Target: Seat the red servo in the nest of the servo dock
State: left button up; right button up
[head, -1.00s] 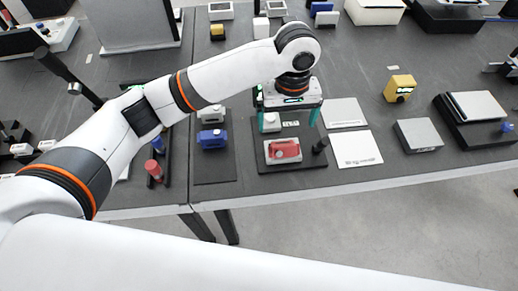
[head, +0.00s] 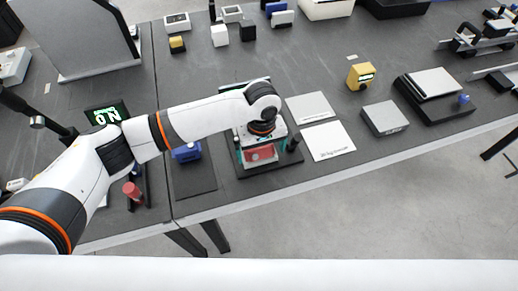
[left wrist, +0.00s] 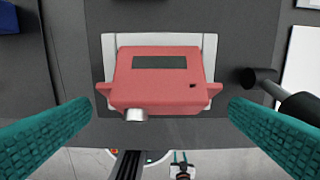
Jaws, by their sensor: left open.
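The red servo (head: 261,154) lies on the pale nest of the servo dock (head: 283,168), under my left gripper. In the left wrist view the red servo (left wrist: 160,80) shows its dark label and a silver shaft at its near left. The pale nest (left wrist: 209,45) shows around its far edge and sides. I cannot tell whether the servo is fully down in it. My left gripper (head: 264,150) is open. Its teal fingers (left wrist: 160,112) stand on either side of the servo, apart from it. My right gripper is not in view.
A black post (left wrist: 258,78) stands right of the servo on the dock. A blue servo (head: 186,153) is on the dark mat to the left. White cards (head: 328,141) and a grey block (head: 385,118) lie to the right. The table's front edge is close.

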pick_arm(q)
jog(key=shift+f, duration=0.45)
jog(key=c, duration=1.2)
